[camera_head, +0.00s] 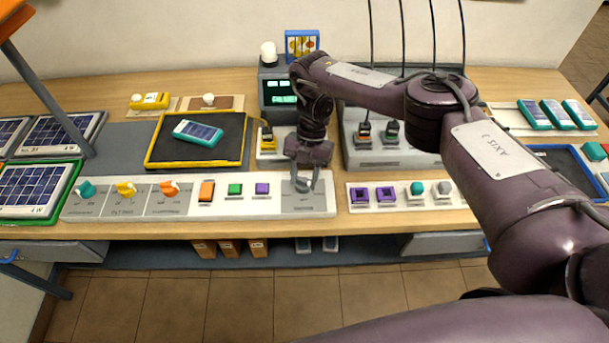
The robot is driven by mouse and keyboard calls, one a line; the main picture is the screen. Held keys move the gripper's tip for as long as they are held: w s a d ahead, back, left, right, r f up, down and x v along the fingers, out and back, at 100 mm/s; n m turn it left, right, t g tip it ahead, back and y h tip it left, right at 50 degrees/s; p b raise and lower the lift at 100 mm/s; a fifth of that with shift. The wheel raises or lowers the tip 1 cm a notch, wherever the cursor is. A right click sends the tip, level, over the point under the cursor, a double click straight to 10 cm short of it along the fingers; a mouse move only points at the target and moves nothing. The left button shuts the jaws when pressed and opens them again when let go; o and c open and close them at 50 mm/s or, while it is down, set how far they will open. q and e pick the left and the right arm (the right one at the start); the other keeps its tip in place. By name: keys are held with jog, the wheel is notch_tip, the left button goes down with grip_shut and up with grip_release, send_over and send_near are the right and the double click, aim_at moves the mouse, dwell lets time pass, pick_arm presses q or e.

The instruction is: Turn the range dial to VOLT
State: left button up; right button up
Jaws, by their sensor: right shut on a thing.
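My right gripper (304,188) points down over the grey plate (304,204) at the right end of the white control panel (240,209). Its fingers are shut on a small grey knob, which I take to be the range dial. The fingers hide most of it, so I cannot tell which mark it points to. The plate's small lettering is too small to read. My left gripper is not in view.
The panel also carries a teal knob (86,190), a yellow knob (125,189), an orange knob (169,188) and several buttons. Behind are a yellow-rimmed tray (158,164) and a meter with a lit display (283,98). Purple sockets (360,195) sit close on the right.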

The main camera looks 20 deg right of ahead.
jog(key=shift+o, duration=0.2)
jog(key=o, duration=0.9)
jog(key=shift+o, duration=0.2)
jog(key=v, duration=0.7)
jog(key=shift+r+b, duration=0.3)
jog(key=shift+b, duration=0.15)
jog(key=shift+f, duration=0.1)
